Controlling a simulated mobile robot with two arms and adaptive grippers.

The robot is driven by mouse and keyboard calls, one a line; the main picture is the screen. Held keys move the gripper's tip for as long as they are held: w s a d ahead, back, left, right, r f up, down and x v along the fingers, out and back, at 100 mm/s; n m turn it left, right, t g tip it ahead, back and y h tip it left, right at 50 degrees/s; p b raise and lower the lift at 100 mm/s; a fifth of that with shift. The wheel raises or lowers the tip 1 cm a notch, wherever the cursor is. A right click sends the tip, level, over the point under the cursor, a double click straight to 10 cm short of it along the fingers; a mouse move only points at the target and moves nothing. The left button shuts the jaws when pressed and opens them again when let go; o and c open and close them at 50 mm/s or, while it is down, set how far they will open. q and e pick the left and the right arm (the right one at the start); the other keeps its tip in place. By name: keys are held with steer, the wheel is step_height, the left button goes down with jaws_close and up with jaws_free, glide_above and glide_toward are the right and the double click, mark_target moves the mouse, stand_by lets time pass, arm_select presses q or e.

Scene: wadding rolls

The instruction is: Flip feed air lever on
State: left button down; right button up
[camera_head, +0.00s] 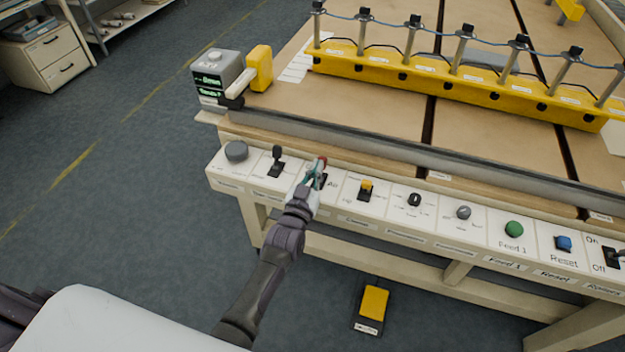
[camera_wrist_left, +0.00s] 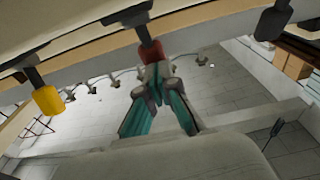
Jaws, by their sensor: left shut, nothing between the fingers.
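A white control panel (camera_head: 335,207) runs along the front edge of the machine. A red-tipped lever (camera_head: 322,162) stands on it. My left gripper (camera_head: 314,178) is shut and empty, right at this lever and partly covering it. In the left wrist view the red tip (camera_wrist_left: 151,54) is just beyond my closed fingertips (camera_wrist_left: 158,72); whether they touch cannot be told. A yellow lever (camera_head: 366,188) stands to the right, and a black-knobbed lever (camera_head: 277,160) to the left. The small labels are too blurred to tell which one is feed air. My right gripper is not in view.
Further right on the panel are dark knobs, a green button (camera_head: 514,229), a blue button (camera_head: 563,243) and an on/off switch (camera_head: 611,258). A grey knob (camera_head: 236,151) is at the left end. A yellow pedal (camera_head: 373,303) lies on the floor. Space before the panel is clear.

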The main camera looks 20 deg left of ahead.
arm_select(q)
steer(key=shift+w+r, duration=0.1)
steer(key=shift+w, duration=0.1)
steer(key=shift+w+r, duration=0.15)
steer(key=shift+r, duration=0.2)
stand_by(0.4)
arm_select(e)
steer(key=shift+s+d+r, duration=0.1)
